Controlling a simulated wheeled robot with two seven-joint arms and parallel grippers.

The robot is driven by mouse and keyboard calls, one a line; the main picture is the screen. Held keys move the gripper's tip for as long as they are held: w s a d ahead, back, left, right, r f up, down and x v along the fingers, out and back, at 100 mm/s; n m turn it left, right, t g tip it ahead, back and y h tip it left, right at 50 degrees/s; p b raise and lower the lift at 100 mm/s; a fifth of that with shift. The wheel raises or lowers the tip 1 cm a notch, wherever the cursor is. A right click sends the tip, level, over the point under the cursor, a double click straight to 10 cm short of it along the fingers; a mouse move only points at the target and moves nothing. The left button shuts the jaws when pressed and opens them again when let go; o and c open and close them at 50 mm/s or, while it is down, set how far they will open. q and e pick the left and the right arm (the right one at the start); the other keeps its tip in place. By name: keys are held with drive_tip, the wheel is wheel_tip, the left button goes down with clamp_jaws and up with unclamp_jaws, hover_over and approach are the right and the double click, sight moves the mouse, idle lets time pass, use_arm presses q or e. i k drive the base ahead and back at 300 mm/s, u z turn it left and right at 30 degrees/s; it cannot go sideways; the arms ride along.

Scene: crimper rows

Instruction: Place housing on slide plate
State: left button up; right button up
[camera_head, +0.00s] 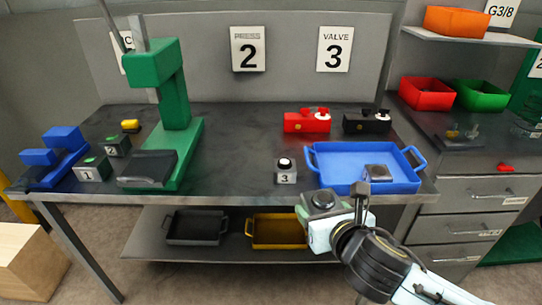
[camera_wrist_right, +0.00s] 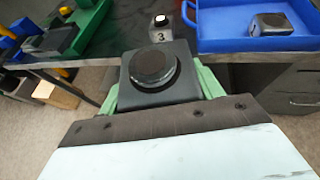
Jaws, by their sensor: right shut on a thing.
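My right gripper (camera_head: 322,211) is shut on a grey housing (camera_head: 323,198) with a round dark top. It holds the housing upright in front of the table's front edge. In the right wrist view the housing (camera_wrist_right: 150,96) sits between the green fingers. The dark slide plate (camera_head: 148,167) lies at the front of the green press (camera_head: 172,95), to the left of the held housing; nothing is seen on it. A second, similar housing (camera_head: 378,173) is in the blue tray (camera_head: 335,185). My left gripper is not in view.
A grey block marked 3 with a button (camera_head: 286,172) stands left of the blue tray, between it and the press. A red valve unit (camera_head: 307,121) and a black one (camera_head: 367,123) stand at the back. The table between press and block is clear.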

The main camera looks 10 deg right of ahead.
sight(148, 166)
drive_tip(key=z, duration=0.25)
drive_tip(key=k, duration=0.5)
drive_tip(key=u, duration=0.95)
drive_tip(key=i, duration=1.9)
drive_tip(key=z, duration=0.9)
drive_tip(key=i, duration=0.3)
drive_tip(key=z, duration=0.3)
